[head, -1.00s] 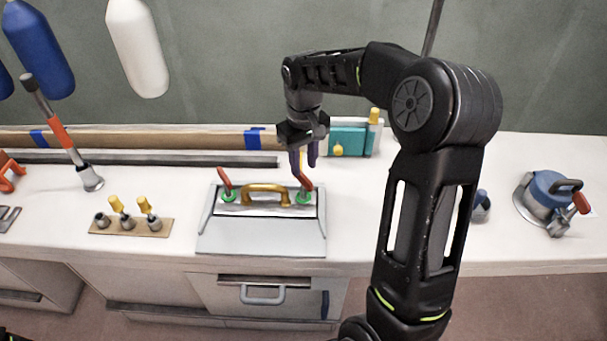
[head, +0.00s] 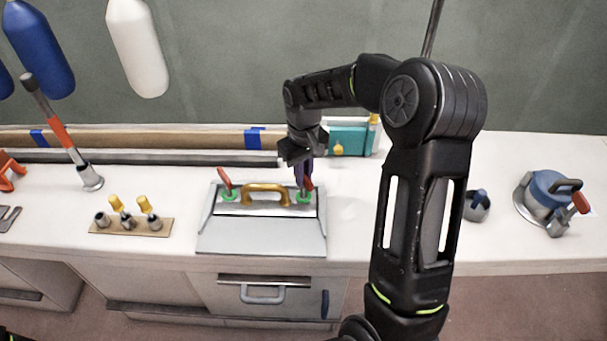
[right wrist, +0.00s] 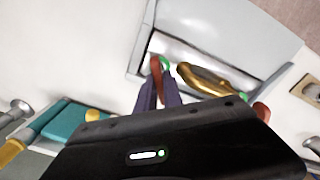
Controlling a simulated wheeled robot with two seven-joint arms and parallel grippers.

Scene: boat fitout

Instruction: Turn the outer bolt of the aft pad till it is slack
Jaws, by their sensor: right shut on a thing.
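A grey panel (head: 262,238) on the bench bears a gold handle (head: 262,188) and two red levers on green rings. The left red lever (head: 224,178) stands free. The right red lever (head: 309,184) is between the fingers of my right gripper (head: 304,182), which is shut on it from above. In the right wrist view, the dark fingers (right wrist: 158,98) close around this red lever (right wrist: 157,66) beside its green ring. I cannot tell which part is the aft pad or its outer bolt. My left gripper is not in view.
A teal block (head: 350,140) with yellow knobs stands behind the panel. A board (head: 130,226) with yellow-handled pieces lies to the left. A blue-topped round device (head: 549,190) is at the far right. The bench front edge is clear.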

